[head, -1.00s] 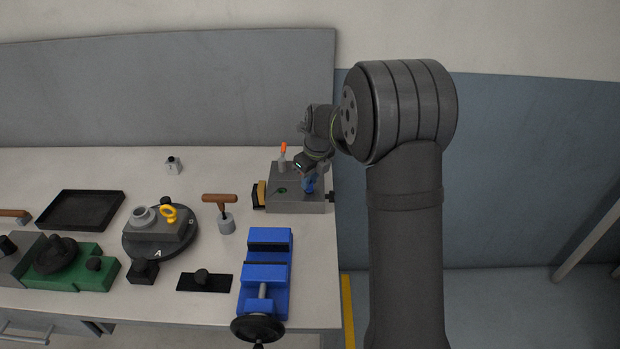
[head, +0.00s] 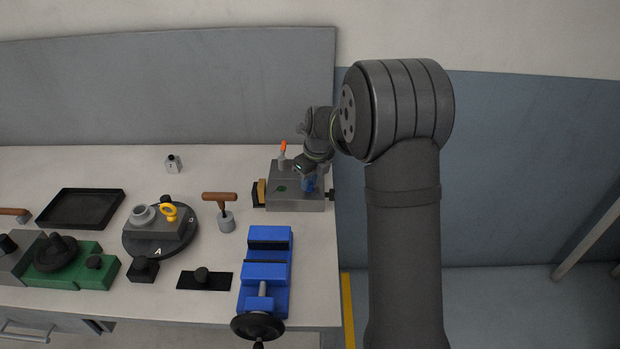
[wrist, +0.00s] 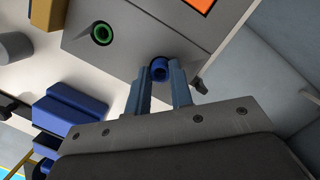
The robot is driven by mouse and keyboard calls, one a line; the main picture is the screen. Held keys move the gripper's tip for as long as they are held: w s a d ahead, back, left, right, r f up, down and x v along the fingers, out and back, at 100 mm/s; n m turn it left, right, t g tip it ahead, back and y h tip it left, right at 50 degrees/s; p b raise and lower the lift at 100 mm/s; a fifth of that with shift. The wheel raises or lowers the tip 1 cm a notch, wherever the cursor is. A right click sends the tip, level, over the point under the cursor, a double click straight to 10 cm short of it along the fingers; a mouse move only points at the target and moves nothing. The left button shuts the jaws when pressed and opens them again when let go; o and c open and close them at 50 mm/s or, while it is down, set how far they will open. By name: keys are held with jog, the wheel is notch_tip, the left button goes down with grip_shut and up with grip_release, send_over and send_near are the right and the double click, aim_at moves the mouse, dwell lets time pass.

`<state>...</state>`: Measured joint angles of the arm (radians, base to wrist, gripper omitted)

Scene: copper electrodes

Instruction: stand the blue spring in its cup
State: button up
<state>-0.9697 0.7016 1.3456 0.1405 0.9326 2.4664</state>
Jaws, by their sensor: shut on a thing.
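The blue spring (wrist: 159,72) sits between my gripper's fingertips in the wrist view, showing a round open end. My gripper (wrist: 161,84) is shut on it. In the head view, my gripper (head: 307,175) is over the right part of the grey block (head: 296,204), with the blue spring (head: 308,186) just below it. The spring is close to the block's top. The fingers and the spring hide the spot beneath, so I cannot tell whether it is in a cup. A green-ringed cup (wrist: 102,33) is open on the same block, to the left.
An orange-tipped piece (head: 283,149) stands at the block's back left. A blue vise (head: 265,270) is in front of the block. The table's right edge is close to the block.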

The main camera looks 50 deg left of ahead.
jog(key=o, duration=0.8)
jog(key=v, duration=1.7)
jog(key=shift+r, duration=0.2)
jog(key=x, duration=1.7)
jog(key=shift+f, duration=0.25)
jog(key=shift+r, duration=0.15)
